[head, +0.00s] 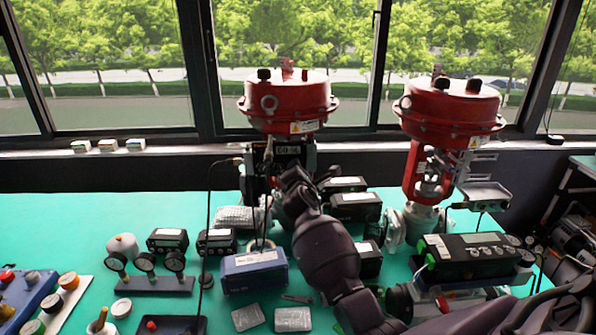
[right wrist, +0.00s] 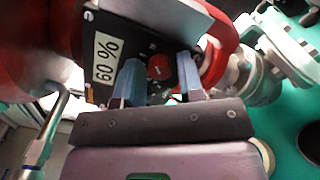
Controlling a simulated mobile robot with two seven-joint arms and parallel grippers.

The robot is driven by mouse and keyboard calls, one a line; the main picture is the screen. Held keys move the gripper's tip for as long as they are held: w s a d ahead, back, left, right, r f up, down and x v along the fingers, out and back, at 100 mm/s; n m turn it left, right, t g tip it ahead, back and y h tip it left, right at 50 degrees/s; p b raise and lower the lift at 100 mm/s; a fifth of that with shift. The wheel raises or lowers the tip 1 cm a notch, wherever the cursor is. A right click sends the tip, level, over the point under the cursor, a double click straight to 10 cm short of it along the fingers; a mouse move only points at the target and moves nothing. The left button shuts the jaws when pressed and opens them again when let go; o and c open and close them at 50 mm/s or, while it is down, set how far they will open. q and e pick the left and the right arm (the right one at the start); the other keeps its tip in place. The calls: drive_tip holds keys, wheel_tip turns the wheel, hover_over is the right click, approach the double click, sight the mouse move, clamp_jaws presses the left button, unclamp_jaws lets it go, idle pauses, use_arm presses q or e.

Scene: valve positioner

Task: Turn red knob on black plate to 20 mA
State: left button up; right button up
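A black plate (right wrist: 120,52) with a "60 %" label is mounted on the left red valve actuator (head: 288,103). It also shows in the head view (head: 291,151). A small red knob (right wrist: 159,67) sits on this plate in the right wrist view. My right gripper (right wrist: 158,80) is open, with one blue-grey finger on each side of the knob. I cannot tell whether the fingers touch it. In the head view my dark right arm reaches up to the plate, and its hand hides the knob. My left gripper is not in view.
A second red actuator (head: 450,110) stands to the right. Several black and blue instruments, such as a blue box (head: 254,270), crowd the green table (head: 205,196). A black tray (head: 186,326) with another red knob lies at the front. Thin cables hang near the left actuator.

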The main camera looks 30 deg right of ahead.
drive_tip(key=shift+o, duration=1)
drive_tip(key=shift+a, duration=0.1)
drive_tip(key=v, duration=1)
drive_tip(key=shift+s+p, duration=0.3)
drive_tip(key=shift+s, duration=0.05)
drive_tip(key=shift+a, duration=0.1)
